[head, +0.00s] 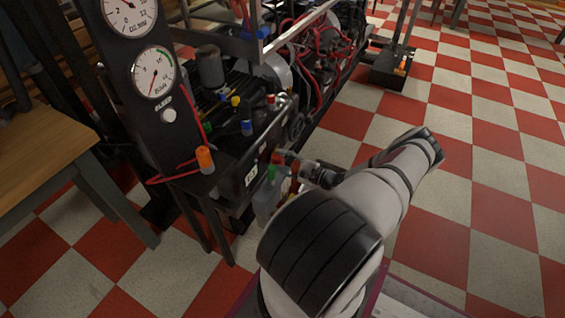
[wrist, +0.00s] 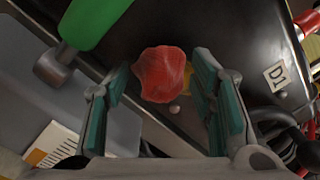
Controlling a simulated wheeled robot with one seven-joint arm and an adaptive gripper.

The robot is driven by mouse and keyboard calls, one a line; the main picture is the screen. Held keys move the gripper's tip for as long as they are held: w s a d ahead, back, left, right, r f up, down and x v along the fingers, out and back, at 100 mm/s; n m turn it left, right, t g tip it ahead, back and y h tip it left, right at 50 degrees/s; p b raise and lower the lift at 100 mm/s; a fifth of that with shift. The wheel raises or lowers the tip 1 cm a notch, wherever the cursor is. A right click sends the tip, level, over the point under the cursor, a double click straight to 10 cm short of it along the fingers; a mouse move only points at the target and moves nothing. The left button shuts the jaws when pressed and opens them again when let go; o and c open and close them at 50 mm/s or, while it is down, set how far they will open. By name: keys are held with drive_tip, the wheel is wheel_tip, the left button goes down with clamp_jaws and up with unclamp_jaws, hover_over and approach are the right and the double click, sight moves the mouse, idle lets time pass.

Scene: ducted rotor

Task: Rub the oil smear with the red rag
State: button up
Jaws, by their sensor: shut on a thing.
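The red rag (wrist: 163,73) is a crumpled bundle between the two fingers of my gripper (wrist: 162,80) in the wrist view. My gripper is shut on it. The rag is over a dark metal surface. A small amber patch (wrist: 187,76) shows beside the rag's right edge and is partly hidden by it; it may be the oil smear, but I cannot tell for sure. Whether the rag touches the surface is not clear. In the head view, my gripper (head: 287,163) is at the near side of the black machine, small and partly hidden there.
A green-handled tool (wrist: 95,20) lies close to the left finger in the wrist view. A label marked D1 (wrist: 275,74) is on the dark panel at right. The gauge panel (head: 150,95) stands left of the machine. The checkered floor (head: 470,110) at right is mostly open.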

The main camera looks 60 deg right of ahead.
sight(279, 145)
drive_tip(key=shift+w, duration=0.45)
drive_tip(key=shift+d, duration=0.1)
drive_tip(key=shift+d+f+b, duration=0.1)
drive_tip(key=shift+d+b, duration=1.25)
drive_tip(key=shift+d, duration=0.15)
drive_tip(key=shift+w+d+b, duration=0.15)
drive_tip(key=shift+d+b, duration=0.05)
drive_tip(key=shift+d, duration=0.7)
drive_tip(key=shift+w+d+b, duration=0.15)
drive_tip(key=shift+d, duration=0.75)
drive_tip(key=shift+d+r, duration=0.3)
drive_tip(key=shift+d, duration=0.1)
drive_tip(key=shift+s+a+r+p, duration=0.15)
drive_tip(key=shift+a+p, duration=0.55)
drive_tip(key=shift+p, duration=0.1)
drive_tip(key=shift+s+a+f+p, duration=0.15)
drive_tip(key=shift+a+p, duration=0.2)
drive_tip(key=shift+a, duration=0.3)
drive_tip(key=shift+a+f+p, duration=0.1)
drive_tip(key=shift+a+p, duration=0.2)
drive_tip(key=shift+a, duration=0.35)
drive_tip(key=shift+a+p, duration=0.65)
drive_tip(key=shift+a, duration=0.25)
drive_tip(key=shift+a+p, duration=0.5)
drive_tip(key=shift+a, duration=0.45)
